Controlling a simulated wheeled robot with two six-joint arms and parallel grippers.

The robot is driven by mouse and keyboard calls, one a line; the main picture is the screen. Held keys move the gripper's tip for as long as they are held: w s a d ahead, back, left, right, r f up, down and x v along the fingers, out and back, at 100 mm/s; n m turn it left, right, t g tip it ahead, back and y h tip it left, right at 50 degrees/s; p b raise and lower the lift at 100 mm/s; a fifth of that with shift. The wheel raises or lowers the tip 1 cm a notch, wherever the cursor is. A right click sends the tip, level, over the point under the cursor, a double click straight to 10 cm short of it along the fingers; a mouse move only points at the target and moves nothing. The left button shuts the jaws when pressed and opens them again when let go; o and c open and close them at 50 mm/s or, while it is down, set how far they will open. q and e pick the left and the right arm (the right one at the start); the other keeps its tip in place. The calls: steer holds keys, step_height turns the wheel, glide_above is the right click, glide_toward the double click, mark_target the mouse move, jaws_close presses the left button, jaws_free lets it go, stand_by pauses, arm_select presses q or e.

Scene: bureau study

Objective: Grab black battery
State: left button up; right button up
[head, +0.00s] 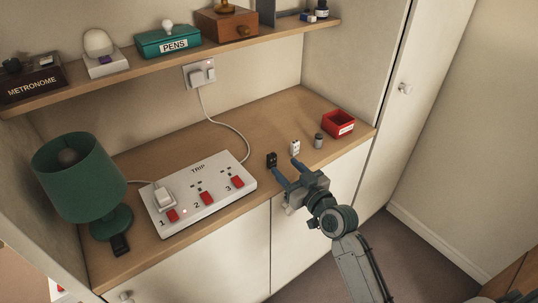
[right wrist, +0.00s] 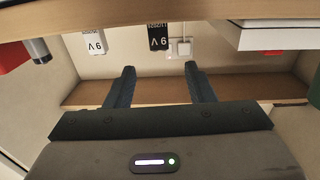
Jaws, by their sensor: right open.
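The black battery (head: 272,160) stands upright on the wooden desk top, right of the white power strip. In the right wrist view, which is upside down, the black battery (right wrist: 158,37) appears between the lines of the two fingers, beyond their tips. It carries a "9V" mark. My right gripper (head: 286,166) is open and empty at the desk's front edge, close to the black battery. Its blue fingers also show in the right wrist view (right wrist: 159,68). I cannot tell the exact gap. My left gripper is not in view.
A white 9V battery (head: 295,147) stands just right of the black one, then a small grey cylinder (head: 319,141) and a red box (head: 338,123). The power strip (head: 199,192) and a green lamp (head: 80,172) are to the left. A shelf (head: 170,62) runs above.

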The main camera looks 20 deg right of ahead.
mark_target(272, 154)
steer(key=shift+x, duration=1.2)
steer(key=shift+w+a, duration=0.1)
steer(key=shift+w, duration=0.3)
steer(key=p+x, duration=0.2)
steer(key=x, duration=0.2)
steer(key=shift+f, duration=0.15)
steer(key=shift+w+a+f, duration=0.1)
steer(key=shift+w+f, duration=0.05)
steer(key=shift+w, duration=0.4)
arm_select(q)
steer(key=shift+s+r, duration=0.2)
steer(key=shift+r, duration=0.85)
arm_select(e)
steer(key=shift+s, duration=0.1)
steer(key=c, duration=1.1)
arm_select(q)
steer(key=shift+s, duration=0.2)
arm_select(e)
steer(key=shift+o, duration=0.2)
